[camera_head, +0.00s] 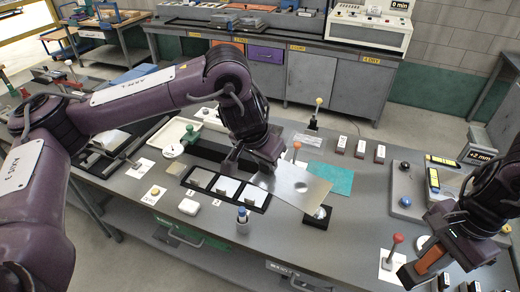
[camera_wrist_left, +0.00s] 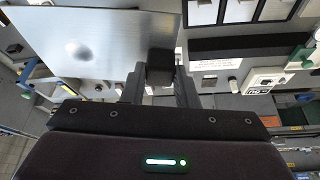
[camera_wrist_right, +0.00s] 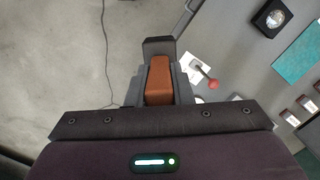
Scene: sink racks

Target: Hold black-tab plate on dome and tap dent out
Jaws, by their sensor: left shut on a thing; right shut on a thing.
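A thin grey metal plate (camera_head: 303,190) has a round dent near its middle; it also shows in the left wrist view (camera_wrist_left: 115,35). My left gripper (camera_head: 262,165) is shut on the plate's black tab (camera_wrist_left: 160,68) and holds it over the bench. A shiny dome on a black base (camera_head: 320,214) stands at the plate's near right corner, apart from the dent; it also shows in the right wrist view (camera_wrist_right: 273,18). My right gripper (camera_head: 437,252) is shut on an orange-brown handle (camera_wrist_right: 159,80) with a dark block (camera_wrist_right: 158,46) at its end, near the bench's front right.
A teal mat (camera_head: 331,179) lies behind the plate. A black tray (camera_head: 226,188) with several light plates is left of it. A red-knobbed stand (camera_head: 392,252) is left of my right gripper.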

